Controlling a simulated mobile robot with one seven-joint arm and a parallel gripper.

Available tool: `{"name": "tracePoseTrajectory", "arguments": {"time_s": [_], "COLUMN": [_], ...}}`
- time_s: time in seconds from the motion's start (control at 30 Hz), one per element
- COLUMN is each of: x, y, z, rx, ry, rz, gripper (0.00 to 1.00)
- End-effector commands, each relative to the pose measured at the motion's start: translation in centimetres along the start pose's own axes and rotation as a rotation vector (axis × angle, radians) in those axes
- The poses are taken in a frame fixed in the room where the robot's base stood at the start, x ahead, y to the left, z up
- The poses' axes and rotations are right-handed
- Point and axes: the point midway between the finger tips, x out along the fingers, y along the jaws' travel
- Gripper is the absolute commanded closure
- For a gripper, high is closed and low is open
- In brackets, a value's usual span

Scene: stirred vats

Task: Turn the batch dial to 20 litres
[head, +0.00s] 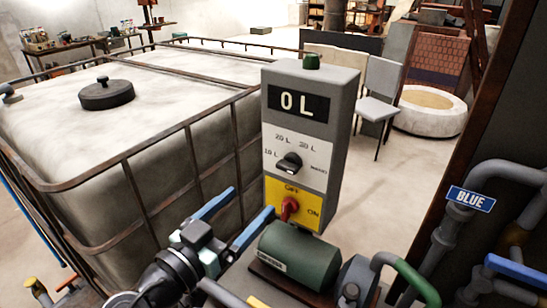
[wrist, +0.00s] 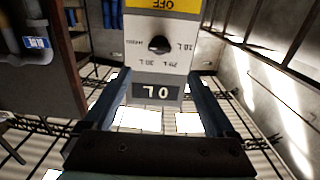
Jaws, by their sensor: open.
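The batch dial (head: 290,163) is a black knob on the white panel of a grey control box (head: 343,130). Labels 10 L, 20 L and 30 L run around it, with a small word at the right; I cannot tell for sure where it points. The display (head: 298,104) above reads 0 L. My gripper (head: 252,200) is open and empty, its blue fingers in front of the box and apart from the dial. The wrist view shows the box upside down, with the dial (wrist: 159,44) beyond and between the fingertips (wrist: 157,75).
A red switch (head: 289,207) on a yellow OFF/ON plate sits just below the dial. A green button (head: 312,62) tops the box. A large caged white tank (head: 160,85) stands left. A green motor (head: 300,255) and pipes lie below and right.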

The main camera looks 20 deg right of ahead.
Motion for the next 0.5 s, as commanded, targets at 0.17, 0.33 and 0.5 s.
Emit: {"name": "tracePoseTrajectory", "arguments": {"time_s": [0.17, 0.33, 0.5], "x": [3.3, 7.0, 10.0], "y": [0.1, 0.1, 0.1], "z": [-0.3, -0.4, -0.2], "rx": [0.0, -0.001, 0.0], "ry": [-0.001, -0.002, -0.002], "rz": [0.004, 0.004, 0.001], "gripper": [0.1, 0.1, 0.1]}}
